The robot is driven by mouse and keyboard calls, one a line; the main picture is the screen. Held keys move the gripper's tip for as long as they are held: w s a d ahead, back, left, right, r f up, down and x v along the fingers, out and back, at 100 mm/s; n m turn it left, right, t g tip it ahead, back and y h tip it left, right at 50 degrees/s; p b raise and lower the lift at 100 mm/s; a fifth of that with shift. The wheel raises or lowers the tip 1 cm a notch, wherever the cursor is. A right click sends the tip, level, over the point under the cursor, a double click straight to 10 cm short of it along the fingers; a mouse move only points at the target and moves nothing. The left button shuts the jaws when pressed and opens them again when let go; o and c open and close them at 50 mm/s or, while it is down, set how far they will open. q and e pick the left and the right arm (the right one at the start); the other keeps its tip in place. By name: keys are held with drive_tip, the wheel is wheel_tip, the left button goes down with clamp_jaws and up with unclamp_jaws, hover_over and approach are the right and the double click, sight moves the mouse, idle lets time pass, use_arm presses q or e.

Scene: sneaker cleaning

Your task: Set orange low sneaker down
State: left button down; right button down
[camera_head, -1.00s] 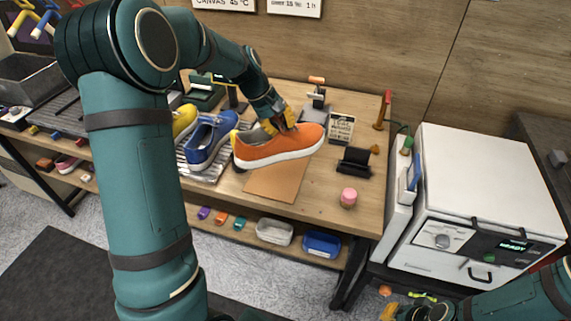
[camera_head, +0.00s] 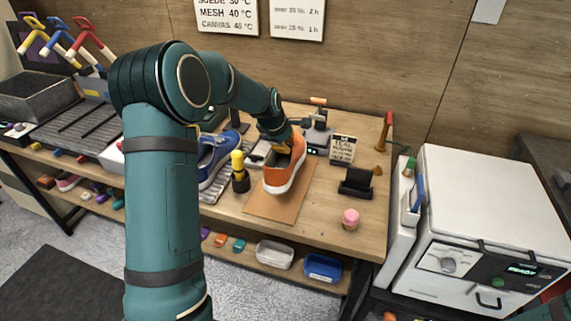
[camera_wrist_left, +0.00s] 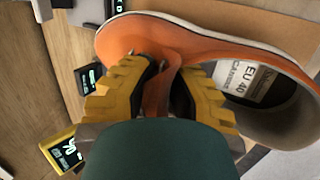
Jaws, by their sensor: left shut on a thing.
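The orange low sneaker (camera_head: 286,173) is over the brown mat (camera_head: 262,207) on the workbench. Its toe points toward the front of the bench. My left gripper (camera_head: 282,146) is shut on the sneaker's upper. In the left wrist view, yellow fingers (camera_wrist_left: 165,88) pinch the orange upper (camera_wrist_left: 205,46) beside the opening. A label inside reads EU 40 and canvas. The sole looks close to the mat, but I cannot tell whether it touches. My right gripper is not in view.
A blue sneaker (camera_head: 214,157) stands on a rack to the left. A yellow-topped black holder (camera_head: 240,173) stands left of the mat. A small sign (camera_head: 342,149), a black stand (camera_head: 356,182) and a pink jar (camera_head: 350,219) are to the right.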

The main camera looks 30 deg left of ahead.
sight(286, 160)
use_arm(q)
drive_tip(key=shift+f+b, duration=0.45)
drive_tip(key=shift+f, duration=2.4)
drive_tip(key=shift+f, duration=0.2)
drive_tip(key=c, duration=1)
unclamp_jaws()
drive_tip(key=shift+r, duration=0.15)
drive_tip(key=shift+s+r, duration=0.1)
drive_tip(key=shift+r, duration=0.2)
drive_tip(key=p+v, duration=0.2)
drive_tip(key=v, duration=0.9)
drive_tip(key=shift+s+r, duration=0.15)
drive_tip(key=shift+s, duration=0.05)
